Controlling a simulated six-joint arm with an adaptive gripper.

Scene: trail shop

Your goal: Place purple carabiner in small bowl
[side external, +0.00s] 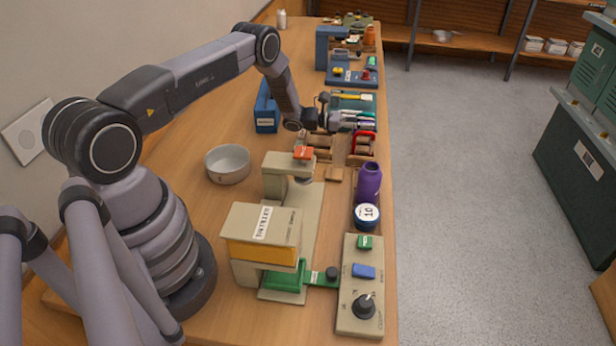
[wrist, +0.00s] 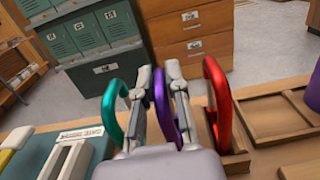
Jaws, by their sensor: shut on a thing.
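The purple carabiner (wrist: 162,108) stands upright between my fingers in the wrist view, and my gripper (wrist: 160,85) is shut on it. A teal carabiner (wrist: 112,110) is just left of my fingers and a red carabiner (wrist: 220,110) just right. In the side view my gripper (side external: 350,122) is low over the far part of the table, by the red carabiner (side external: 363,136). I cannot make out the purple carabiner clearly there. The small grey bowl (side external: 228,165) stands empty on the table, nearer my base and left of my gripper.
A wooden divided tray (side external: 358,160) is below my gripper. A beige press-like device (side external: 290,172) stands right of the bowl, with a purple bottle (side external: 368,184) near the table edge. A blue box (side external: 266,112) stands behind the bowl. The wood between box and bowl is clear.

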